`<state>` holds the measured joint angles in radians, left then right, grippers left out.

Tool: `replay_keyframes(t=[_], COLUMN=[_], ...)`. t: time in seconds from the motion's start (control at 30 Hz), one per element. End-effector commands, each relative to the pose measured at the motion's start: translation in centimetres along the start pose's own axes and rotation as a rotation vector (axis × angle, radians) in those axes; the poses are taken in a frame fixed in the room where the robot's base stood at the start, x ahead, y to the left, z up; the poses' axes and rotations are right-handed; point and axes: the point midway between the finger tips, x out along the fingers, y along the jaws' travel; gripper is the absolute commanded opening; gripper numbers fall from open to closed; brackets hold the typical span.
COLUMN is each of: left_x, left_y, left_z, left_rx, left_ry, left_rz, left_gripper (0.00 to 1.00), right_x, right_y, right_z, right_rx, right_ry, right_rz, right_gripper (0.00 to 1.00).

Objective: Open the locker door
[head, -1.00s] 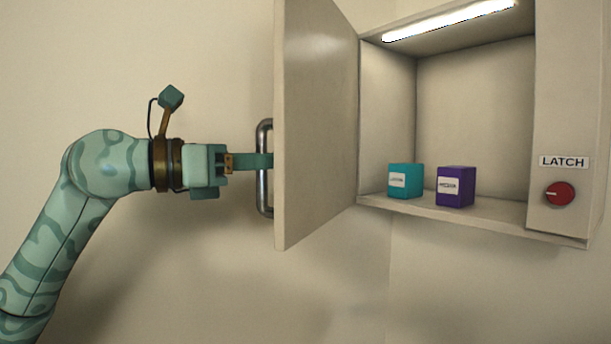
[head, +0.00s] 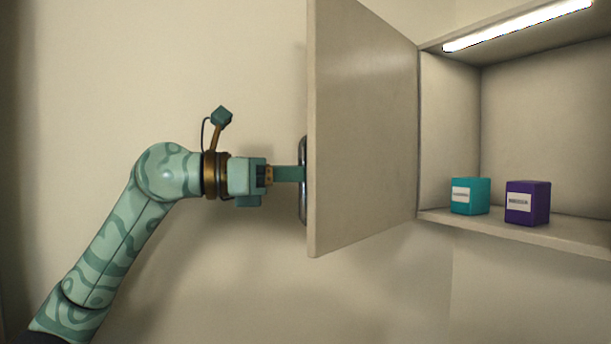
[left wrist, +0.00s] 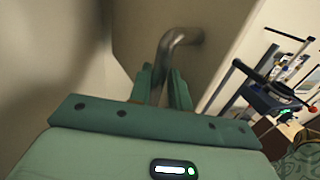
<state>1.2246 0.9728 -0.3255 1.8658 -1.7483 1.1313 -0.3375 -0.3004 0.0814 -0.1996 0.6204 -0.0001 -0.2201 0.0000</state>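The locker door (head: 365,130) stands wide open, swung out to the left of the lit locker (head: 540,125), with its inner face showing. Its metal handle (head: 303,195) is on the outer face, mostly hidden behind the door's free edge. My left gripper (head: 298,174) reaches in from the left, its fingertips behind that edge. In the left wrist view, the handle's curved bar (left wrist: 174,42) runs down between the two fingers (left wrist: 161,82), which sit close on both sides, shut on it. My right gripper is in neither view.
A teal box (head: 470,196) and a purple box (head: 527,203) stand on the locker floor. A light strip (head: 520,25) glows along its ceiling. The wall left of the door is bare. A dark-framed rack (left wrist: 270,95) shows at right in the wrist view.

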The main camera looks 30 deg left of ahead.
Motion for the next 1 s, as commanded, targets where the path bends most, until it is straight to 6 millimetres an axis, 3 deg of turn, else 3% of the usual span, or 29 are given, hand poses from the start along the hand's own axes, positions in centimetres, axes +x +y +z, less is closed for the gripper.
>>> replay_keyframes(t=[0.3, 0.5, 0.87, 0.97, 1.0], left_x=[-6.9, -10.3, -11.3, -11.3, -11.2], left_y=[0.1, 0.1, 0.0, 0.0, 0.0], left_z=[-0.5, -0.3, -0.1, -0.1, -0.1], left_rx=[0.0, -0.001, 0.0, -0.001, -0.002], left_ry=[0.001, 0.001, 0.001, 0.0, -0.001], left_rz=[0.005, 0.003, 0.0, -0.001, -0.004], left_gripper=[0.19, 0.19, 0.19, 0.0, 0.0], right_x=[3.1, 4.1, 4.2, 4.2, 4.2], right_y=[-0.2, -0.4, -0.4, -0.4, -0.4], right_z=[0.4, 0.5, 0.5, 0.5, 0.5], right_rx=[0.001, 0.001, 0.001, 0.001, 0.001], right_ry=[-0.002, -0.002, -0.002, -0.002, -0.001], right_rz=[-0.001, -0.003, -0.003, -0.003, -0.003], right_gripper=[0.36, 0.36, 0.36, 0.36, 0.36])
